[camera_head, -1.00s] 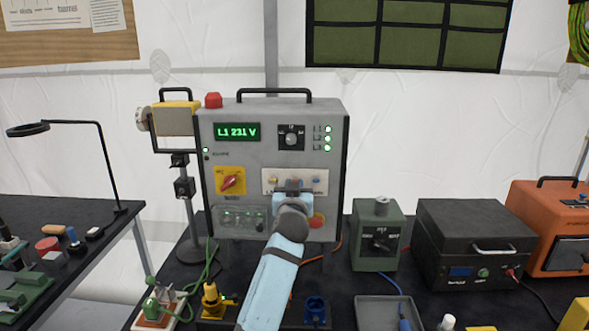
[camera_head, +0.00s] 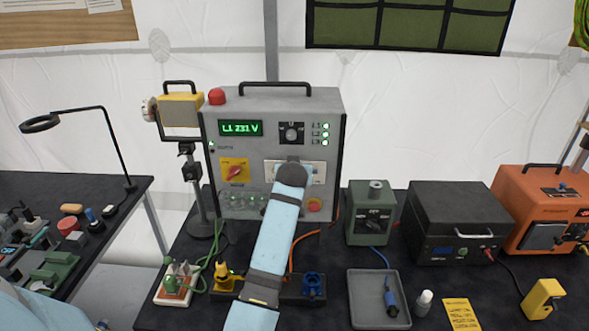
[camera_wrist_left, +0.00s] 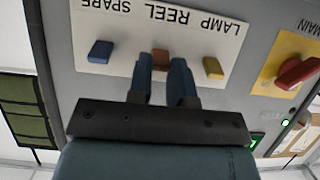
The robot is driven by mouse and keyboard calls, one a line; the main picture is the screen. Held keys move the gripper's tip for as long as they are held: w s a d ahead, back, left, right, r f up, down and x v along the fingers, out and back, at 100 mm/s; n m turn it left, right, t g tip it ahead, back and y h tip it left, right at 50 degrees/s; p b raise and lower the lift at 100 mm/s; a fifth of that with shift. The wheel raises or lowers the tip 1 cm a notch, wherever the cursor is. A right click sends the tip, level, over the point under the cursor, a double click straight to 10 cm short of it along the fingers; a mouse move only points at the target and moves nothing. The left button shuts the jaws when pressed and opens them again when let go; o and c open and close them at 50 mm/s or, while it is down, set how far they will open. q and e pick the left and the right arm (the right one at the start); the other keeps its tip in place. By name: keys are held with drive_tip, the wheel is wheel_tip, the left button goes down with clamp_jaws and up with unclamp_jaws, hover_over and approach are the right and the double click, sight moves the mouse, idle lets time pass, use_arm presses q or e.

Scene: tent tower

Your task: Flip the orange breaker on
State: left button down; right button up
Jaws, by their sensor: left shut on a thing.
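The grey power box (camera_head: 222,102) stands upright on the dark table, with a green display reading L1 231 V. Its white breaker plate (camera_wrist_left: 95,20) shows upside down in the left wrist view, marked LAMP, REEL and SPARE. The orange breaker (camera_wrist_left: 161,57) is in the middle, under REEL, between a blue breaker (camera_wrist_left: 101,51) and a yellow breaker (camera_wrist_left: 212,68). My left gripper (camera_wrist_left: 161,64) is shut on the orange breaker, one finger on each side. In the head view my left gripper (camera_head: 293,163) covers most of the plate. My right gripper is not in view.
A green box (camera_head: 370,218), a dark case (camera_head: 455,205) and a grey tray (camera_head: 354,300) stand to the right.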

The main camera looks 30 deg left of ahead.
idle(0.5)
use_arm(q)
drive_tip(key=c, duration=1)
unclamp_jaws()
drive_tip(key=shift+c, duration=0.2)
